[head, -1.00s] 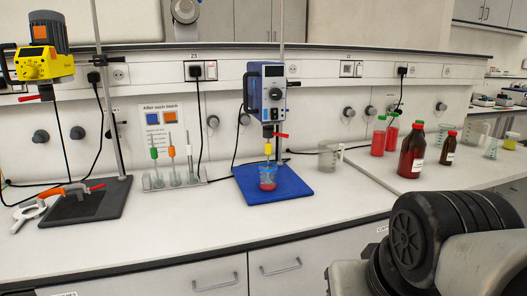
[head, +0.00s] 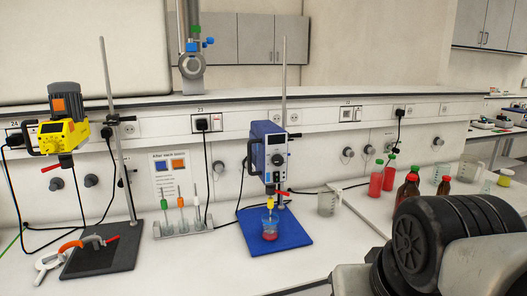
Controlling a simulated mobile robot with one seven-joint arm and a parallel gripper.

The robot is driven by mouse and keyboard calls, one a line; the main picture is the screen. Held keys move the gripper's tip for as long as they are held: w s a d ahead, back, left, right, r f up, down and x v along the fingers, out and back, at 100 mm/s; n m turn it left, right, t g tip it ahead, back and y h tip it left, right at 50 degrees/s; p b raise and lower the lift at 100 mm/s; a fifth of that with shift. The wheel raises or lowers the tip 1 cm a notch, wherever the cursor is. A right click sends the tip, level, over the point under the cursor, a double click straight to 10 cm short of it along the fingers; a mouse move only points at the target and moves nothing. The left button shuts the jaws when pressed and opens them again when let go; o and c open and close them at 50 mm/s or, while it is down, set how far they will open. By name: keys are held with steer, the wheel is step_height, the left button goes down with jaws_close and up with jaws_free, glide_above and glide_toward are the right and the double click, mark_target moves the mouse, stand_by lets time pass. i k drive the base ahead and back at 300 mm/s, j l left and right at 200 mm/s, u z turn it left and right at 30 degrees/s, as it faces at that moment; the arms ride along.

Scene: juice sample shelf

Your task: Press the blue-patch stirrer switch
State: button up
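The blue-bodied stirrer (head: 270,155) hangs on a stand near the middle of the bench, with a pale front panel (head: 276,158) carrying a dark dial and small controls. Which small part is its switch is too small to tell. Below it a yellow-collared shaft goes down to a beaker of red liquid (head: 270,228) on a blue base (head: 290,236). A yellow stirrer (head: 57,136) at left has an orange patch on its grey motor. No separate blue patch is clear on the blue stirrer. My gripper is not in view; part of my arm shows at bottom right.
Black cables hang behind.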

mark_target(276, 175)
steer(key=i+u, duration=0.2)
steer(key=i, duration=0.7)
